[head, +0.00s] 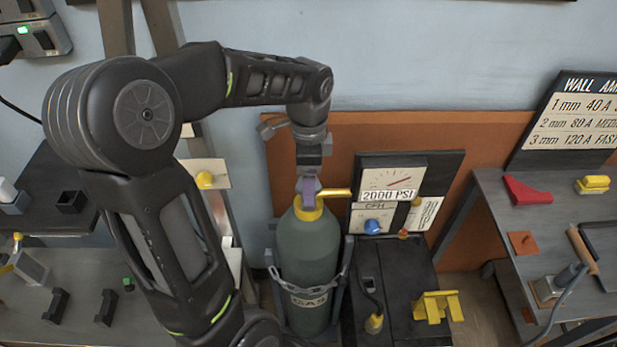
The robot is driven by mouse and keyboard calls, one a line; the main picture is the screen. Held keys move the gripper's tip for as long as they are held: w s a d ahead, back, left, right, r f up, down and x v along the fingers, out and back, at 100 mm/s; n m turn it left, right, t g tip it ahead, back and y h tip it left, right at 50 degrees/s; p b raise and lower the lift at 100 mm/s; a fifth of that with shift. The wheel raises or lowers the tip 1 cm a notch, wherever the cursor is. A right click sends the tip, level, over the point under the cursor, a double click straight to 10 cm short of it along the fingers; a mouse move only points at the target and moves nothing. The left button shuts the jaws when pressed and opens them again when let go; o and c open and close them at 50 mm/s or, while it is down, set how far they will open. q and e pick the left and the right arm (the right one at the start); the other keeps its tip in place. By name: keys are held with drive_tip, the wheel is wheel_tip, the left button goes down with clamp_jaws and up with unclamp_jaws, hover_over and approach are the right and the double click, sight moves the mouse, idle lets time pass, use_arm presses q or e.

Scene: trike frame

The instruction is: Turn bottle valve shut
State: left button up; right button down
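The grey-green gas bottle (308,262) stands upright at the middle, with a yellow collar at its neck and a chain around its body. A purple and grey valve (309,189) sits on top, and a yellow outlet (336,193) points right from it. My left gripper (310,170) points down directly over the valve, at or very near its top. Its fingers are small and partly hidden, so I cannot tell whether they are closed on the valve. My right gripper is not in view.
A gauge panel (390,187) reading 2000 PSI, with a blue knob (373,226), stands right of the bottle. A black welder box (395,275) is below it. Benches with parts flank both sides. An orange panel (450,130) stands behind.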

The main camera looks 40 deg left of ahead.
use_arm(q)
wheel_tip(320, 180, up, 8)
drive_tip(key=shift+f, duration=0.2)
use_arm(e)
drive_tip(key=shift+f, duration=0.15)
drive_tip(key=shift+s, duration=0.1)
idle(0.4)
